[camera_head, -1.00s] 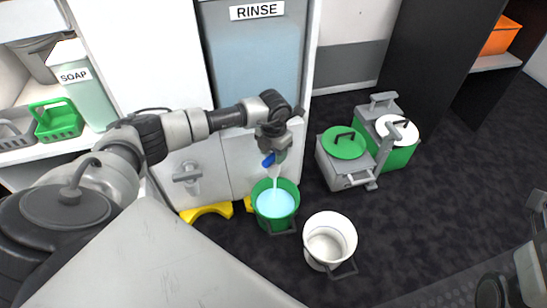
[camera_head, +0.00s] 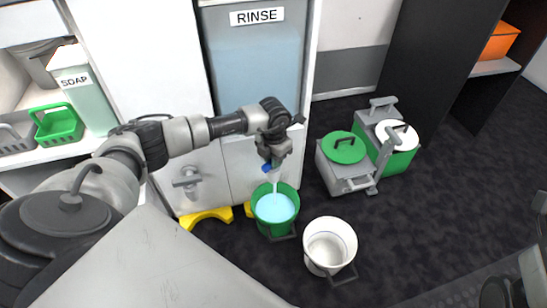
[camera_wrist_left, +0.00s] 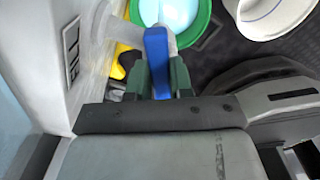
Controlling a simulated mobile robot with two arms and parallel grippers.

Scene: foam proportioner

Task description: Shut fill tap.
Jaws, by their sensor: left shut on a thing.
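The fill tap's blue lever (camera_head: 267,168) is at the front of the white cabinet under the RINSE tank, and it also shows in the left wrist view (camera_wrist_left: 156,48). My left gripper (camera_head: 271,160) is shut on this lever, with one finger on each side of it in the wrist view (camera_wrist_left: 160,78). A pale stream (camera_head: 275,186) runs down below the tap into a green bucket (camera_head: 263,222) holding light blue liquid. A FILL label (camera_wrist_left: 72,50) is on the cabinet beside the tap. My right gripper is out of view.
A white bucket (camera_head: 328,229) stands right of the green one. A second, grey tap (camera_head: 187,178) is on the cabinet to the left. A grey wringer unit with a green lid (camera_head: 343,148) stands behind right. Dark floor (camera_head: 410,220) is open at the right.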

